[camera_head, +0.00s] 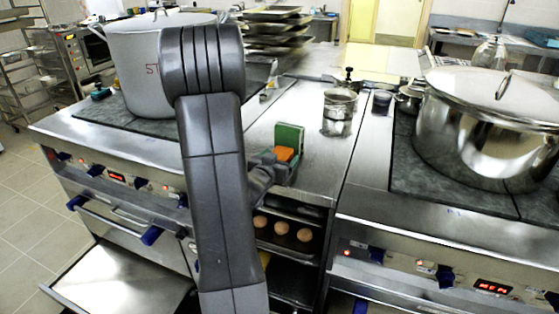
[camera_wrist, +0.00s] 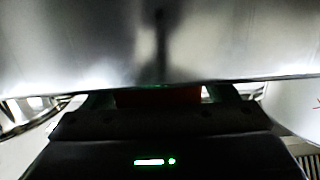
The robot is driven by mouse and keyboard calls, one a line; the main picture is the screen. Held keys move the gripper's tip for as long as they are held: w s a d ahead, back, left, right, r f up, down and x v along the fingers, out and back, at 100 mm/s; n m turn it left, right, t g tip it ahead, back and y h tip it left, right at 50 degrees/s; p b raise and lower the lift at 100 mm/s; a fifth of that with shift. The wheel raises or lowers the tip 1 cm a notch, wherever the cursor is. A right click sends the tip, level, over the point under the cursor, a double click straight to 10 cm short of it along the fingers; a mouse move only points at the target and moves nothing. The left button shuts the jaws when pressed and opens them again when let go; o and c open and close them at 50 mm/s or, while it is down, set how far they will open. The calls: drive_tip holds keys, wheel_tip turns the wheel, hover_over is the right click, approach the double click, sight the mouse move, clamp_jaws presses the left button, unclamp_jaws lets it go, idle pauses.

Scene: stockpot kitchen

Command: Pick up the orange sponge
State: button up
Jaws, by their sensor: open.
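The orange sponge (camera_head: 284,153) stands on the steel counter (camera_head: 312,170) between the two stoves in the head view, against a green block (camera_head: 289,136). My gripper (camera_head: 275,164) is open right in front of the sponge, low over the counter. Its fingers partly hide the sponge's lower part. In the wrist view, a dark red-orange strip, which looks like the sponge (camera_wrist: 158,97), shows just beyond the dark gripper body. I cannot tell whether the fingers touch it.
A small steel pot (camera_head: 339,108) stands behind on the counter. Large stockpots stand on the left stove (camera_head: 140,62) and right stove (camera_head: 470,125). Several round brown items (camera_head: 282,228) lie on a shelf below the counter. An oven door (camera_head: 125,280) hangs open at lower left.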

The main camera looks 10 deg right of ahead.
drive_tip(key=shift+w+d, duration=0.15)
drive_tip(key=c, duration=1.1)
